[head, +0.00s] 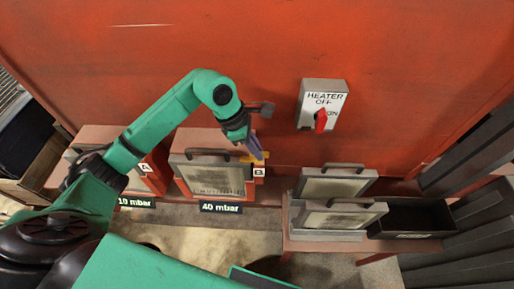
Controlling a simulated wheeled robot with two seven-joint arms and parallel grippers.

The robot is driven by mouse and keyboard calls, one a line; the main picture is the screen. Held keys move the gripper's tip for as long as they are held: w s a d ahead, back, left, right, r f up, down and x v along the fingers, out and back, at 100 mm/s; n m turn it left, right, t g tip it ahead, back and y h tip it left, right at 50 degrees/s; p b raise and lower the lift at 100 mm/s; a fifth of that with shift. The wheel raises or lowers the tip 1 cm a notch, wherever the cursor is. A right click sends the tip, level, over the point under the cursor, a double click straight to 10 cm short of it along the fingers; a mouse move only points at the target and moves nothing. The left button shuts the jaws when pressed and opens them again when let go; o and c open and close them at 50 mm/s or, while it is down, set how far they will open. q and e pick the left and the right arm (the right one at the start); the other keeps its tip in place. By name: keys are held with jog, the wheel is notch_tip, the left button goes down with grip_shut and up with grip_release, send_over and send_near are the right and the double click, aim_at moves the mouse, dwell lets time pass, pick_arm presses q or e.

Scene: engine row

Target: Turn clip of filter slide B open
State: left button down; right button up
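Filter slide B (213,178) is a grey framed panel with a handle on top, set in a red housing with a "B" label (259,171) and a "40 mbar" sign (221,208) below. Its yellow clip (251,158) is at the slide's upper right edge and lies roughly level. My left gripper (258,153) points down with its purple-grey fingers at the clip, partly covering it. I cannot tell whether the fingers touch the clip or how far apart they are. My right gripper is not in view.
Filter slide A (92,165) is to the left, partly behind my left arm. A heater switch (321,119) is on the red wall. Two framed filters (335,186) (340,216) and a black tray (412,217) are on a bench at the right.

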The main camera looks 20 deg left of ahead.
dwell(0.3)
pick_arm(q)
jog(key=shift+f+n+t+b, duration=0.2)
jog(key=shift+n+t+b, duration=0.3)
jog(key=shift+n+b, duration=0.7)
jog(key=shift+s+n+t+y+b, duration=0.1)
jog(key=shift+n+t+y+b, duration=0.25)
jog(key=shift+n+b, duration=0.75)
jog(key=n+t+y+b, duration=0.1)
jog(key=n+b, duration=0.1)
jog(key=n, duration=0.2)
jog(key=shift+d, duration=0.2)
jog(key=n+y+b, duration=0.1)
jog(key=n, duration=0.1)
jog(key=n+t+b, duration=0.1)
jog(key=n, duration=0.1)
jog(key=shift+s+d+r+y+b, duration=0.1)
jog(key=shift+y+b, duration=0.25)
jog(key=shift+b, duration=0.05)
jog(key=n+y+b, duration=0.1)
jog(key=n, duration=0.2)
jog(key=shift+d+r+n+y+b, duration=0.15)
jog(key=shift+n+y+b, duration=0.25)
jog(key=shift+n, duration=0.8)
